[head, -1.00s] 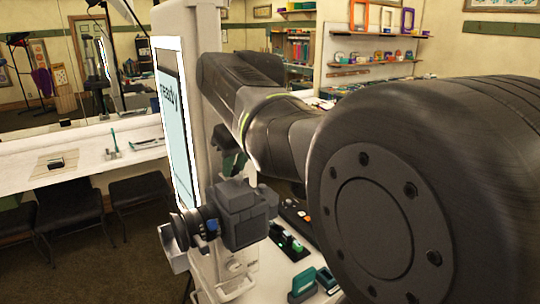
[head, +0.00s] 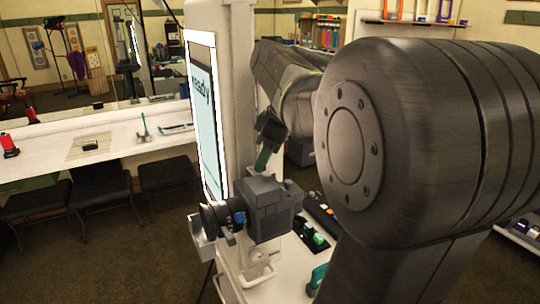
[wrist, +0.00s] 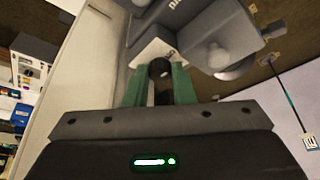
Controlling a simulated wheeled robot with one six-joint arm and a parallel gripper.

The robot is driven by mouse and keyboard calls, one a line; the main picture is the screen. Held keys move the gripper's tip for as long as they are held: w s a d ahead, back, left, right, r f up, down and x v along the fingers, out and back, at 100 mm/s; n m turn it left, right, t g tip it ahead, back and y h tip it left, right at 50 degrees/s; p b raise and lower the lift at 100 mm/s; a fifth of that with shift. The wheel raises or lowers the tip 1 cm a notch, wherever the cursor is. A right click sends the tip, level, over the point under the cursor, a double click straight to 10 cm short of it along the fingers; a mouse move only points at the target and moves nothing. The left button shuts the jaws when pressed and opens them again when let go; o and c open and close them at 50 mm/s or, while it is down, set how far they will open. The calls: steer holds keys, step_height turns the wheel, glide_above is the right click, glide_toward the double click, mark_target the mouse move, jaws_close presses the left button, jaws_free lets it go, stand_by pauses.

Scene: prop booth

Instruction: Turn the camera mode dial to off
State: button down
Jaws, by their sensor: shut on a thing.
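The grey camera (head: 268,205) sits beside the tall white column, its lens (head: 218,216) facing left. In the wrist view the camera body (wrist: 215,28) fills the top. A small dark round dial (wrist: 160,69) shows there against a pale plate. My gripper (wrist: 157,85) has its green fingers on either side of the dial and is shut on it. In the head view my gripper (head: 262,161) points down just above the camera's top. The fingers cover the dial's sides, and I cannot read its setting.
The white column carries a lit screen (head: 202,110) reading "ready", close to the camera. A white bench top (head: 275,275) with small items lies below. A long counter (head: 60,148) with chairs under it runs along the left. My arm hides much of the right side.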

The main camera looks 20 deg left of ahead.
stand_by(0.4)
steer(key=c, duration=1.2)
jaws_free()
steer(key=shift+c, duration=0.2)
steer(key=shift+f, duration=0.1)
